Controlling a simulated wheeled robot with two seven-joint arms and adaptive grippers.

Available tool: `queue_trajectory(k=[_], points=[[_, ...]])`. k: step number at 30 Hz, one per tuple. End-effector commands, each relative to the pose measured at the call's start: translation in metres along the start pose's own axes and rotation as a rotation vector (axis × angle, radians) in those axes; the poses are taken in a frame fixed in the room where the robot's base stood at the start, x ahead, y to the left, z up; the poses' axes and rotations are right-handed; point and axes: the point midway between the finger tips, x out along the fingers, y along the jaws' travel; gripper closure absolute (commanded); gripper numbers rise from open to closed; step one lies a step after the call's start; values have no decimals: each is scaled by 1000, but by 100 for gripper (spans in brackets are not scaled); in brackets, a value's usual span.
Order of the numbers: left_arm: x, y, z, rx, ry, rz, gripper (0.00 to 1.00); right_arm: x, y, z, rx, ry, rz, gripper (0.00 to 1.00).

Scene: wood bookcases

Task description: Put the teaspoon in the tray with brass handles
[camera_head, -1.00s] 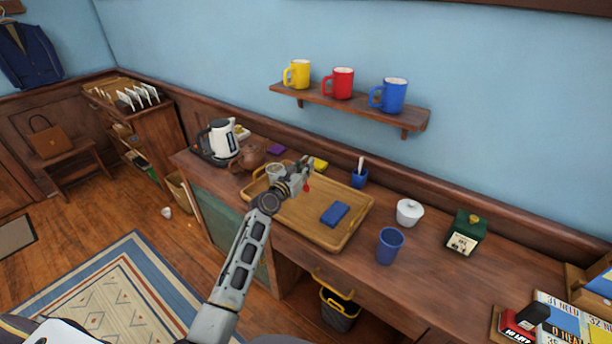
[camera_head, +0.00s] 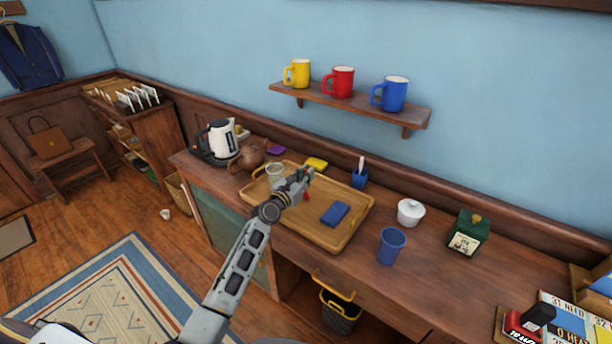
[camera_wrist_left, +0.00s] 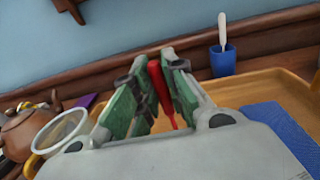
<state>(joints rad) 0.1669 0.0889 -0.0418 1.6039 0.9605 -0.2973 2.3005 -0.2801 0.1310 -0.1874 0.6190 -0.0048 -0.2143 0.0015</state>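The wooden tray (camera_head: 325,246) lies on the long desk, with a brass-coloured loop handle (camera_head: 259,172) at its left end. My left gripper (camera_head: 307,174) is above the tray's middle. It is shut on a slim red thing (camera_wrist_left: 164,92), which also shows just below the fingers in the head view (camera_head: 306,196). This may be the teaspoon's handle; its other end is hidden. A blue flat block (camera_head: 336,214) and a pale cup (camera_head: 275,172) are on the tray. A white-handled utensil (camera_head: 361,163) stands in a small blue cup (camera_head: 360,180) behind the tray. My right gripper is not seen.
A brown teapot (camera_head: 251,157) and a white kettle (camera_head: 222,137) stand left of the tray. Mugs sit on a wall shelf (camera_head: 350,106) above.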

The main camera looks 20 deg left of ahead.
Motion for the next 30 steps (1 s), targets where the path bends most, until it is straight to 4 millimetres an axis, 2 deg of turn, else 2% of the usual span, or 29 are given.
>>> queue_trajectory(k=[1, 3, 19, 30], points=[[0, 0, 0, 0, 0, 0, 77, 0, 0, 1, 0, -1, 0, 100], [0, 0, 0, 0, 0, 0, 68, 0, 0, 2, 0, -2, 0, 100], [-1, 0, 4, 2, 1, 0, 68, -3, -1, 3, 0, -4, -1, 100], [-28, 0, 3, 0, 1, -1, 68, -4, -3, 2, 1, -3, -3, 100]])
